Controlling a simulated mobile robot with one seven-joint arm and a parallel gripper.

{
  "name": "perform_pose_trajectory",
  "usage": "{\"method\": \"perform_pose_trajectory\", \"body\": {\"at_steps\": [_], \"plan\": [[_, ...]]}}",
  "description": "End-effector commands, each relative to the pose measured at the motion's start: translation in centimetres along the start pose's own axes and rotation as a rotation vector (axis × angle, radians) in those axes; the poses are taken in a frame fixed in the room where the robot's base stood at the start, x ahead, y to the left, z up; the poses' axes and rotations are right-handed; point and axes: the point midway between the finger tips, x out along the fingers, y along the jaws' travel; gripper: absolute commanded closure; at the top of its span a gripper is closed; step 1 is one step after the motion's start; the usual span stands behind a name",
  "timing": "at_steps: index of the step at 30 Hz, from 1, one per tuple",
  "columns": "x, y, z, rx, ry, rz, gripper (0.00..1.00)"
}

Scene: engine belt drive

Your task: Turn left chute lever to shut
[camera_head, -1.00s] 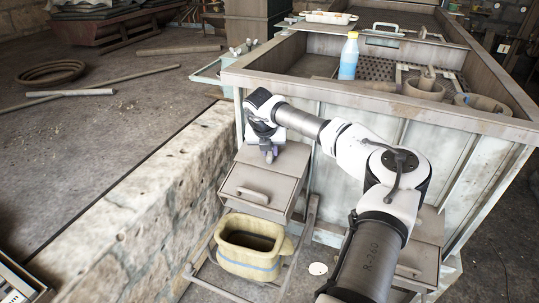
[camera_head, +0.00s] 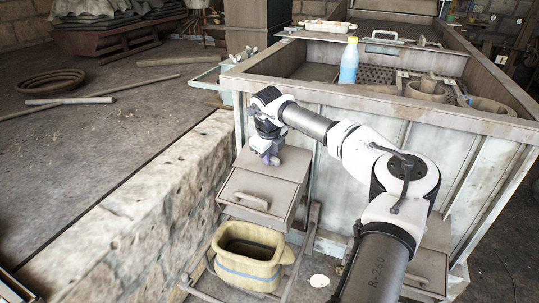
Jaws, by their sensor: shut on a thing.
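The left chute (camera_head: 263,190) is a grey metal box with a sloped front and a handle bar, on the front of the large metal bin (camera_head: 360,107). My gripper (camera_head: 271,159) points down at the top of this chute, close to the bin wall. It is shut on a small purplish-grey part, which I take to be the left chute lever (camera_head: 267,154). The fingers and wrist hide most of the lever, so its exact angle cannot be told.
A yellow bucket (camera_head: 247,271) stands below the left chute. A second chute (camera_head: 428,262) is at the right, partly behind my arm. A blue bottle (camera_head: 349,62) stands at the bin's rim. A stone wall (camera_head: 130,215) runs along the left.

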Motion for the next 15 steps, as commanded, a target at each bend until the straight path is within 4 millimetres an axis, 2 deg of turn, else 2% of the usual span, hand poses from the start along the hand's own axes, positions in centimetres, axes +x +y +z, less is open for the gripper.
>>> {"method": "perform_pose_trajectory", "body": {"at_steps": [6, 15], "plan": [[-0.1, -0.04, 0.05, -0.163, 0.0, 0.019, 1.0], [-0.06, -0.05, 0.04, -0.304, 0.0, 0.034, 1.0]]}}
